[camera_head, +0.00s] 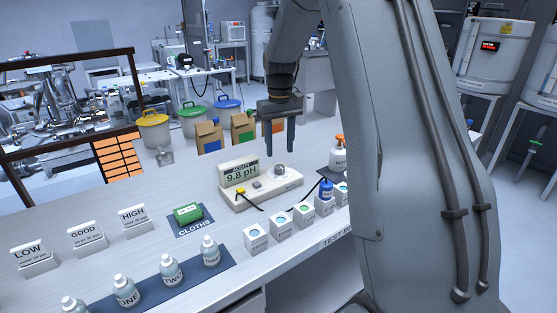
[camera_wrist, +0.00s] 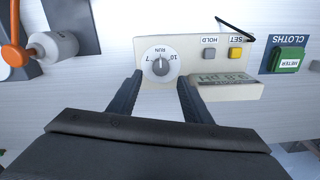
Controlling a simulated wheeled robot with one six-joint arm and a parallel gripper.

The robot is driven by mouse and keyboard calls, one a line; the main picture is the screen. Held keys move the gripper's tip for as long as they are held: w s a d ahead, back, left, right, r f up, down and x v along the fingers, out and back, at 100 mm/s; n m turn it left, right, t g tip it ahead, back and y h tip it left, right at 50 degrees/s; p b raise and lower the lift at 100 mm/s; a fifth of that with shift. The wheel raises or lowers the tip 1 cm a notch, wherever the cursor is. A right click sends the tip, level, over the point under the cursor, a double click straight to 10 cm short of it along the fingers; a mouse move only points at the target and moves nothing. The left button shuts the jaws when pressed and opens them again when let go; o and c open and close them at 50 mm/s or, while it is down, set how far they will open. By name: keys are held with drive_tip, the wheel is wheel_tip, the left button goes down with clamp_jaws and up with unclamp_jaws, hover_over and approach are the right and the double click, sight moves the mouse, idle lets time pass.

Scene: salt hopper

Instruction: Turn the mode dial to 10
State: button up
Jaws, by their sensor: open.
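The meter (camera_head: 262,188) is a pale box on the bench with a screen reading ACIDITY 9.8 pH. Its round mode dial (camera_head: 280,170) is at the right end of its top. In the wrist view the dial (camera_wrist: 160,66) is a grey knob on a white plate marked 7, RUN and 10. Its dark pointer line seems to face RUN, but it is small. My gripper (camera_head: 280,153) is open and empty, pointing down above the dial. In the wrist view my gripper's fingertips (camera_wrist: 160,78) are apart, one each side of the dial and slightly below it in the picture.
HOLD (camera_wrist: 209,54) and SET (camera_wrist: 236,54) buttons sit beside the dial. A green METER cloth pack (camera_head: 188,213) lies left of the meter. Several sample boxes (camera_head: 279,227) stand in front, and an orange-capped bottle (camera_head: 338,155) stands to the right.

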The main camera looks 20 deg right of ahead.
sight(279, 166)
drive_tip(key=shift+f+p, duration=0.75)
drive_tip(key=shift+f, duration=2.3)
drive_tip(key=shift+a, duration=0.1)
drive_tip(key=c, duration=1.1)
